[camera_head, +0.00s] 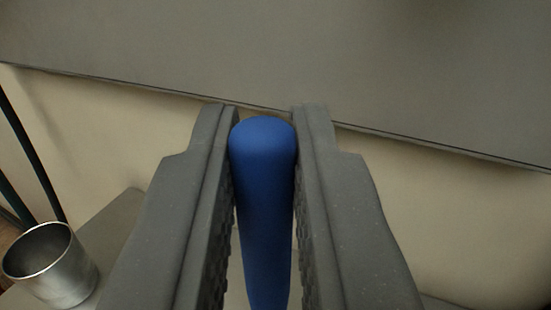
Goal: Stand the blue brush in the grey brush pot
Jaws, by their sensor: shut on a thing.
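The blue brush (264,190) is between the two fingers of my gripper (264,160), which is shut on it. Its rounded end points away from me and its body runs down toward the bottom of the view, where the rest is cut off. The grey brush pot (75,277), a shiny metal cup with an open round mouth, stands at the lower left, apart from my gripper and the brush. Its mouth looks empty from here, though its bottom is hidden.
The pot stands on a grey surface (118,226) at the lower left. A beige wall (120,135) and a large grey panel (250,55) fill the background. Dark thin posts (32,150) stand at the left edge, behind the pot.

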